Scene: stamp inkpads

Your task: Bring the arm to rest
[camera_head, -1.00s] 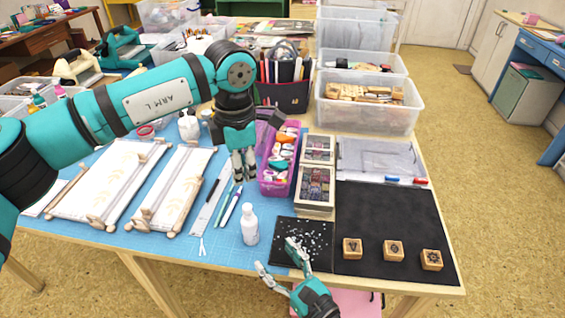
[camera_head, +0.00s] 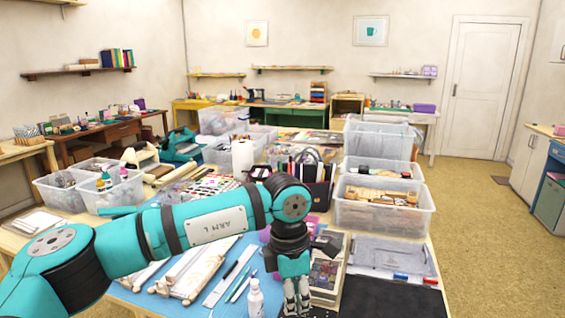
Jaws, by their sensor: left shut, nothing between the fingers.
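My left arm (camera_head: 215,228) reaches in from the left across the table. My left gripper (camera_head: 297,302) hangs pointing down, shut and empty, with its fingertips near the bottom edge of the view. In the picture it lies between the white bottle (camera_head: 255,299) and the compartment box (camera_head: 326,274). It partly hides the purple basket behind it. My right gripper is not in view. The stamp blocks are out of view. Only the back part of the black mat (camera_head: 385,297) shows.
Clear bins (camera_head: 384,213) stand at the back right of the table. A dark organiser (camera_head: 318,194) with pens stands behind my left wrist. Open floor (camera_head: 475,230) lies to the right.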

